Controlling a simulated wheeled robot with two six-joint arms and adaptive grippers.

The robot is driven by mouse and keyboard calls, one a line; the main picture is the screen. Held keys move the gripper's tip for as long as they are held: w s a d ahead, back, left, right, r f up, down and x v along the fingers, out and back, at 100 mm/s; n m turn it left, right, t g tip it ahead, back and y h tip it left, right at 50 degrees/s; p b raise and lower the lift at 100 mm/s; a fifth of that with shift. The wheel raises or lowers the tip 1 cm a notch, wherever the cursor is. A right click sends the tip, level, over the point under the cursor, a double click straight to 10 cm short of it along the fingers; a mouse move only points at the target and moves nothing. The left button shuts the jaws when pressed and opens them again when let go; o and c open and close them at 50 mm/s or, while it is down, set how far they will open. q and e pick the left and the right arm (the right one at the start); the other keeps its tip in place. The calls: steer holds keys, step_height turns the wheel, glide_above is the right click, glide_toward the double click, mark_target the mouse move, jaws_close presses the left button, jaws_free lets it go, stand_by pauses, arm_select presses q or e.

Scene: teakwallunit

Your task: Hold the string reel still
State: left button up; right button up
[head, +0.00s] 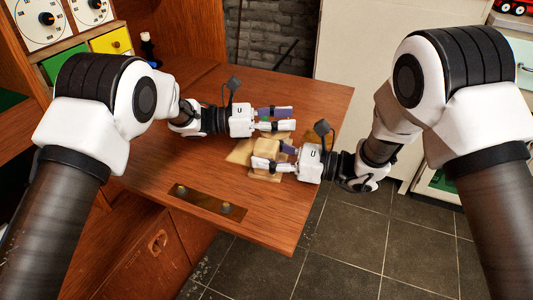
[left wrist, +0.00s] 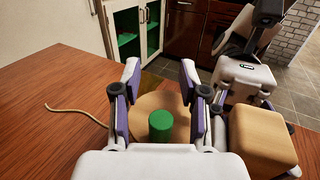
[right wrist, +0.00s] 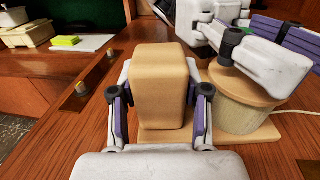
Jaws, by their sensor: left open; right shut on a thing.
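The string reel shows in the left wrist view as a round tan disc (left wrist: 147,101) with a green knob (left wrist: 160,126) on top. In the right wrist view its pale drum (right wrist: 238,108) stands upright on a thin wooden base (right wrist: 262,134). A tan block (right wrist: 158,85) with rounded edges stands on the same base beside the drum. My right gripper (head: 268,163) is shut on this block, one finger on each side. My left gripper (head: 292,118) is open above the reel, its fingers either side of the knob and apart from it. The grippers mostly hide the reel in the head view.
A loose string end (left wrist: 76,113) lies on the wooden desk top (head: 150,155). A brass plate with two knobs (head: 207,200) is set near the front edge. Dials and small drawers (head: 112,42) stand at the left. The desk's right end drops to a tiled floor (head: 345,235).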

arm_select(q)
steer(key=shift+s+a, duration=0.15)
steer(key=shift+a, duration=1.6)
steer(key=shift+s+a, duration=0.1)
steer(key=shift+a, duration=1.65)
arm_select(e)
steer(key=o, duration=0.4)
steer(key=shift+c, duration=1)
steer(key=shift+f, duration=0.1)
